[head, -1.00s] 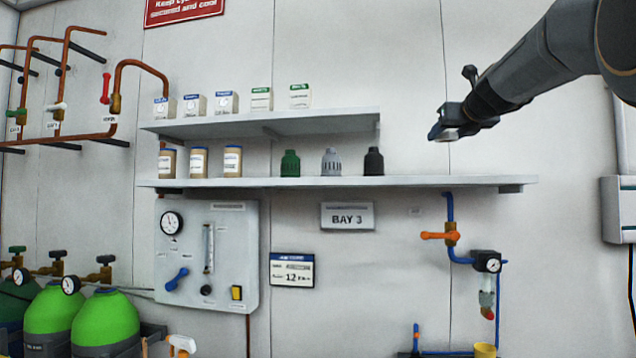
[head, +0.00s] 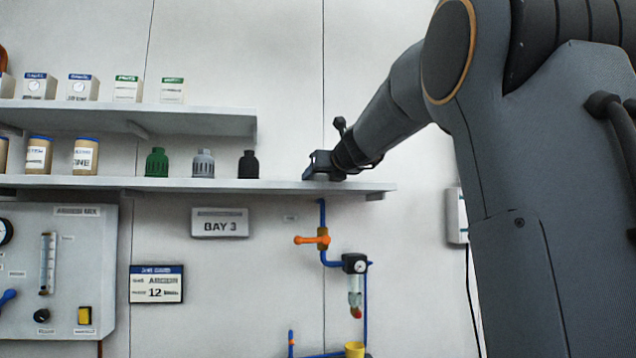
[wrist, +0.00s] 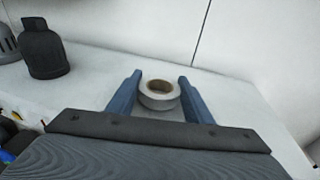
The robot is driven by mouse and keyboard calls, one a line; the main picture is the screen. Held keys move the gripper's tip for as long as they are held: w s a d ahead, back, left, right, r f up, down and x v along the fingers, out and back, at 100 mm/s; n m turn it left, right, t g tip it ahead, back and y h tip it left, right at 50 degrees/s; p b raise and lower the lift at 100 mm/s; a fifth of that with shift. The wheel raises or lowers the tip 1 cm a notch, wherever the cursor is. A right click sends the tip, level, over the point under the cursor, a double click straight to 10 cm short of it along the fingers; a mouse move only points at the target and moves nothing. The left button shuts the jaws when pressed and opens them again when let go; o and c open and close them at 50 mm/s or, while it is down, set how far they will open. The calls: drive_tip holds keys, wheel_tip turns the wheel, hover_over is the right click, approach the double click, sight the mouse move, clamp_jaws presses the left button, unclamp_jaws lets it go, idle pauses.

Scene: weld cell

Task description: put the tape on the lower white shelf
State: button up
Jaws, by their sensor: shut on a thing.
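The tape (wrist: 158,104) is a pale roll with a brown core, lying flat between the two blue fingers of my gripper (wrist: 160,92) in the wrist view. My gripper is shut on it. The lower white shelf (wrist: 92,72) spreads beneath and around the tape; I cannot tell whether the roll touches it. In the head view my gripper (head: 312,170) is at the right part of the lower white shelf (head: 355,187), right of the black cap. The tape is hard to make out there.
On the lower shelf stand a black cap (head: 248,165), a grey cap (head: 203,164), a green cap (head: 157,163) and brown jars (head: 86,156). The shorter upper shelf (head: 190,120) holds small boxes. The shelf's right end is clear.

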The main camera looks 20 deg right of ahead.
drive_tip(key=shift+f, duration=0.15)
drive_tip(key=o, duration=1.1)
drive_tip(key=shift+s, duration=0.1)
drive_tip(key=s+r+b, duration=0.2)
drive_tip(key=s, duration=0.9)
drive_tip(key=shift+s+b, duration=0.3)
drive_tip(key=shift+s, duration=0.1)
